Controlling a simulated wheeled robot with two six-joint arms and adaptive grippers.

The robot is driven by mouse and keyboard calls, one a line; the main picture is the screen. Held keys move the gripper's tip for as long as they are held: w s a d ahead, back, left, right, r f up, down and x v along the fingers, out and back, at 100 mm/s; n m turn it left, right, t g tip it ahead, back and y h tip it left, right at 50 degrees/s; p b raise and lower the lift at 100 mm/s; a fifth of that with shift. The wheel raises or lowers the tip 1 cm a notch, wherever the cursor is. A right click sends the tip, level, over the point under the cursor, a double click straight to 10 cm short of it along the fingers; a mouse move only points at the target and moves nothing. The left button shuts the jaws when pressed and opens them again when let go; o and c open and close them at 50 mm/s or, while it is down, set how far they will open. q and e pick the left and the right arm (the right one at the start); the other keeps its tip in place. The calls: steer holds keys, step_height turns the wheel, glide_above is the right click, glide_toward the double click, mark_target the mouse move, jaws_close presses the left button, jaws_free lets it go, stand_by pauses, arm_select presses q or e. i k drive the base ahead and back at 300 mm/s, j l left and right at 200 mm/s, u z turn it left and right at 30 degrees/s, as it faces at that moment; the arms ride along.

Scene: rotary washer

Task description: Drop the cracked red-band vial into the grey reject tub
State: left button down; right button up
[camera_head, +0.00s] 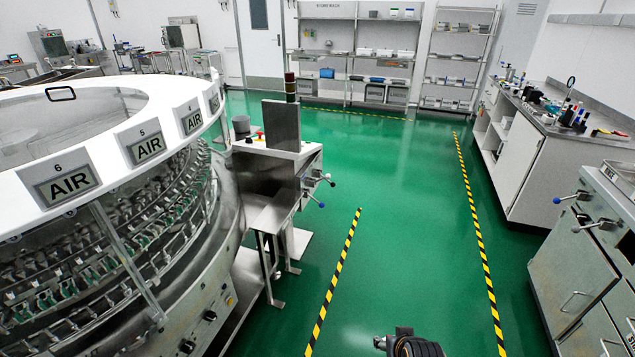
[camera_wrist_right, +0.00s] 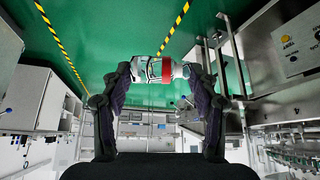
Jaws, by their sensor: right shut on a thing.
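The vial (camera_wrist_right: 150,70), a clear one with a red band, lies sideways across the fingertips of my right gripper (camera_wrist_right: 158,72) in the right wrist view. The gripper is shut on it, one finger at each end. I cannot make out a crack at this size. In the head view a dark part of my own arm shows at the bottom edge; the vial is not visible there. A small grey round container (camera_head: 241,126) stands by the steel stand beside the washer; I cannot tell whether it is the reject tub. My left gripper is not in view.
The large round washer (camera_head: 150,255) with AIR signs fills the left. A steel stand (camera_head: 278,165) with blue-knobbed levers adjoins it. Benches (camera_head: 545,165) and cabinets (camera_head: 580,260) line the right. Shelves (camera_head: 350,60) stand at the back. Green floor (camera_head: 400,200) with striped tape lies clear between.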

mark_target(246, 130)
steer(key=i+l+z, duration=0.25)
steer(key=i, duration=0.95)
steer(key=i+l+z, duration=0.3)
steer(key=i, duration=0.9)
steer(key=i+u, duration=0.35)
steer(key=u, duration=0.15)
steer(key=i+l+u, duration=0.25)
steer(key=u, duration=0.2)
steer(key=i+l+u, duration=0.35)
steer(key=u, duration=0.15)
steer(key=i+l+u, duration=0.3)
steer(key=l+u, duration=0.2)
steer(key=i+l+u, duration=0.15)
steer(key=l+u, duration=0.3)
steer(key=i+l+u, duration=0.1)
steer(key=l+u, duration=0.6)
steer(key=l, duration=0.25)
steer(key=l+u, duration=0.35)
steer(key=l, duration=0.15)
